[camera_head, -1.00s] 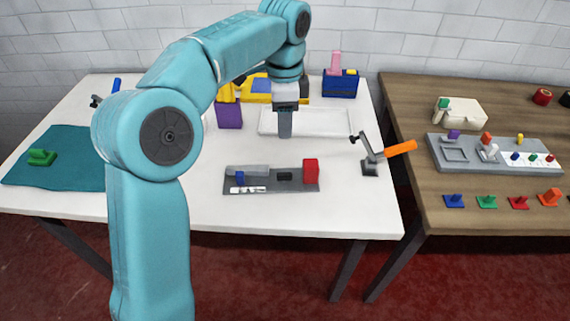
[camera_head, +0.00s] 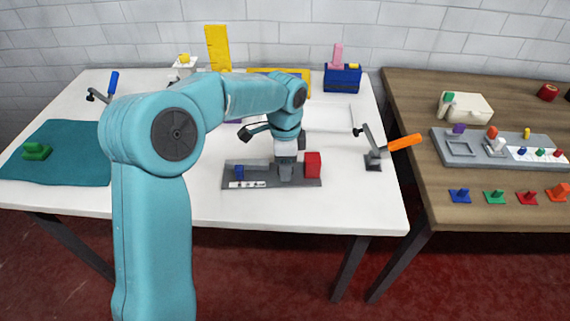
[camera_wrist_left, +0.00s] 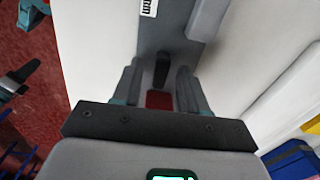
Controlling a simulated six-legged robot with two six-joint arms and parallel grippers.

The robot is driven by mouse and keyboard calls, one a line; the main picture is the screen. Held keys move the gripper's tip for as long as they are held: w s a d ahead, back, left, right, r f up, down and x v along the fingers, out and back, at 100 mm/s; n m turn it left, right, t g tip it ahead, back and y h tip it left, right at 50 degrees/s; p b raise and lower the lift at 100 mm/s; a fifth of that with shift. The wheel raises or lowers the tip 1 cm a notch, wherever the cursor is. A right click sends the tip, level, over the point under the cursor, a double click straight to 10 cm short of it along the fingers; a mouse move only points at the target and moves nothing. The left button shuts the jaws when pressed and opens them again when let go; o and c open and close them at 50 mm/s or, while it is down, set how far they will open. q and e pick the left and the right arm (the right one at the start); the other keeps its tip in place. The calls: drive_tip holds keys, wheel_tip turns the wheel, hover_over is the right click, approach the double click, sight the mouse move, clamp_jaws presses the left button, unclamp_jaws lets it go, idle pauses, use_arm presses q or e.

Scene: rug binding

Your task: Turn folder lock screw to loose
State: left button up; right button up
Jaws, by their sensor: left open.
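The folder is a grey plate (camera_head: 262,184) on the white table, with a grey bar, a small blue piece (camera_head: 239,173), a white marked strip (camera_head: 247,184) and a red block (camera_head: 313,164). A small dark elongated piece (camera_wrist_left: 162,68) shows in the left wrist view, between and slightly beyond my fingertips; I cannot tell for sure that it is the lock screw. My left gripper (camera_head: 285,175) points down over the plate, left of the red block, and hides the dark piece in the head view. Its fingers (camera_wrist_left: 159,80) are open on either side. Contact cannot be seen.
A clamp with an orange handle (camera_head: 404,142) stands right of the folder. A white tray (camera_head: 335,117) and a blue box (camera_head: 343,78) are behind. A teal cloth (camera_head: 65,165) lies at the left. The table in front of the folder is clear.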

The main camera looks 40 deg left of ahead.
use_arm(q)
clamp_jaws()
